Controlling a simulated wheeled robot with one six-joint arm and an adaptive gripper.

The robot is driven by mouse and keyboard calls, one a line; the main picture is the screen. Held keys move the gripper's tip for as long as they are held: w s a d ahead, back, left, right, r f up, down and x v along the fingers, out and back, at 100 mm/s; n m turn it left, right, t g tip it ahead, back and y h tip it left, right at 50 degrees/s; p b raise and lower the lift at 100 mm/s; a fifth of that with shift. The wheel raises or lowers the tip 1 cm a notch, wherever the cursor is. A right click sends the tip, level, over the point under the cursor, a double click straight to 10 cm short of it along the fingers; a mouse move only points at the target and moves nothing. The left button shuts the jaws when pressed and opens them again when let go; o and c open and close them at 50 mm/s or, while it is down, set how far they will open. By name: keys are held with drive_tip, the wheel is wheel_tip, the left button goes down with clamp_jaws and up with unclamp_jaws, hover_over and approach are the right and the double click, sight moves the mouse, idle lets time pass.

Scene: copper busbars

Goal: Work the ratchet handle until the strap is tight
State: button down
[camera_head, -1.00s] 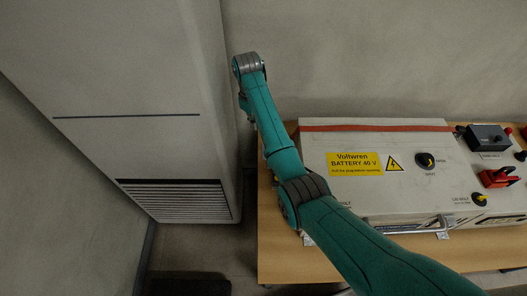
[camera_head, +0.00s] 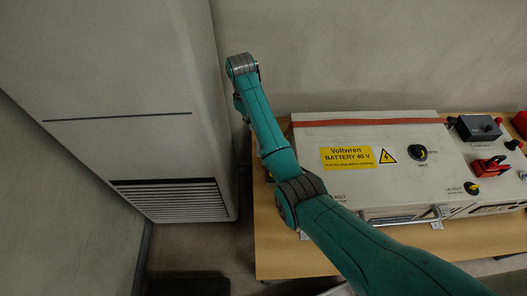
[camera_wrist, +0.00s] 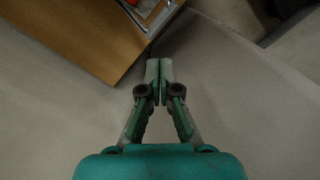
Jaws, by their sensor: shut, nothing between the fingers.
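A red-brown strap (camera_head: 370,122) runs across the back of the top of the pale battery box (camera_head: 312,140). Its left end passes out of sight near my arm, and I cannot tell how tight it is. The ratchet handle is not clearly seen. In the wrist view, a silver metal part (camera_wrist: 163,16) and a bit of orange (camera_wrist: 131,3) show at the top edge, too cropped to identify. My gripper (camera_wrist: 160,65) is shut and empty, off the wooden table's edge and apart from these parts. In the head view my arm hides it.
The wooden table (camera_head: 275,255) carries the box, with a black knob (camera_head: 419,153), a red switch (camera_head: 489,167) and a dark grey unit (camera_head: 478,128) on the right. A tall grey cabinet (camera_head: 130,80) stands close left of my arm.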

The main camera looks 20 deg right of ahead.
drive_tip(key=shift+s+d+f, duration=0.25)
drive_tip(key=shift+s+f, duration=0.25)
drive_tip(key=shift+s, duration=0.1)
drive_tip(key=shift+s+d+f, duration=0.2)
drive_tip(key=shift+s+f, duration=0.3)
drive_tip(key=shift+s, duration=0.05)
drive_tip(key=shift+f, duration=0.15)
drive_tip(key=shift+s+d+f, duration=0.1)
drive_tip(key=shift+s+f, duration=0.1)
drive_tip(key=shift+f, duration=1.5)
drive_tip(key=shift+s+d+f, duration=0.1)
drive_tip(key=shift+s+f, duration=0.05)
drive_tip(key=shift+f, duration=1.5)
drive_tip(key=shift+f, duration=1.65)
drive_tip(key=shift+w+a+r, duration=0.2)
drive_tip(key=shift+w, duration=0.25)
drive_tip(key=shift+w+a+r, duration=0.2)
drive_tip(key=shift+w+a, duration=0.05)
drive_tip(key=shift+w, duration=0.25)
drive_tip(key=shift+w+a+r, duration=0.2)
drive_tip(key=shift+w, duration=0.25)
